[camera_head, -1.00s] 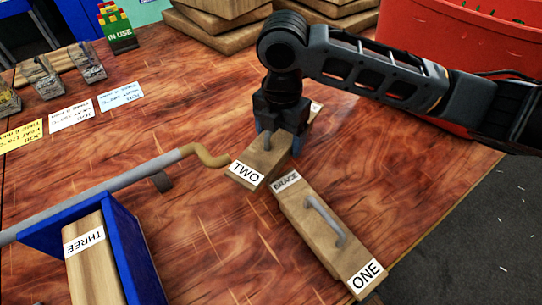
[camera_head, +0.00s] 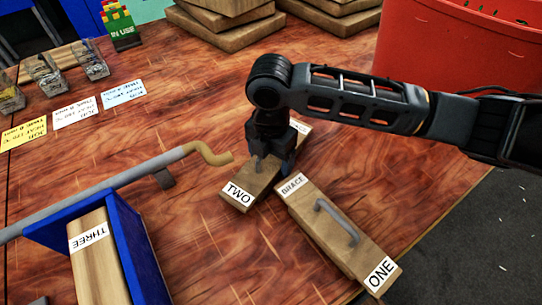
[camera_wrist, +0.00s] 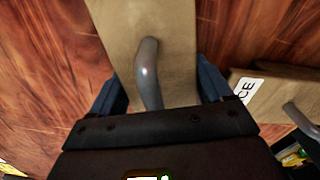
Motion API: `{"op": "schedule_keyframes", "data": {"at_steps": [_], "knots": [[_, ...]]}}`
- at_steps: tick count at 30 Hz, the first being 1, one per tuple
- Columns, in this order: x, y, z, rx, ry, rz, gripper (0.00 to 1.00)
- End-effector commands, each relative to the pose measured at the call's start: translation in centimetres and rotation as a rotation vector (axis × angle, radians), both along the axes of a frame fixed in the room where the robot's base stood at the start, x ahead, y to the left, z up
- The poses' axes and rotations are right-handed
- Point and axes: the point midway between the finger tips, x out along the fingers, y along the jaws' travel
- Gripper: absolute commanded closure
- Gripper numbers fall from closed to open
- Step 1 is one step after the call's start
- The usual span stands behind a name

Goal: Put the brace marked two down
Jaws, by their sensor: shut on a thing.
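The brace marked TWO (camera_head: 258,182) is a flat wooden bar with a grey handle, lying level at or just above the wooden table; I cannot tell whether it touches. My gripper (camera_head: 270,164) is over its middle, pointing down. In the wrist view, the blue fingers of my gripper (camera_wrist: 160,90) are on both sides of the brace (camera_wrist: 180,40), with its handle (camera_wrist: 148,72) between them. The gripper is shut on this brace.
A blue press (camera_head: 135,245) with a long grey crank (camera_head: 120,180) holds the piece marked THREE (camera_head: 92,275) at left. Cards (camera_head: 75,112) and small grey items lie at back left. Wooden boards (camera_head: 235,30) are stacked behind. A red bin (camera_head: 450,70) stands at right.

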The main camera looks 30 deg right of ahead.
Motion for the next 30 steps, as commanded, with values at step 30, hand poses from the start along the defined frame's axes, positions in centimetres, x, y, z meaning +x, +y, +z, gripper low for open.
{"op": "schedule_keyframes", "data": {"at_steps": [30], "knots": [[0.0, 0.1, 10.4, 0.001, -0.003, 0.002, 0.11]]}}
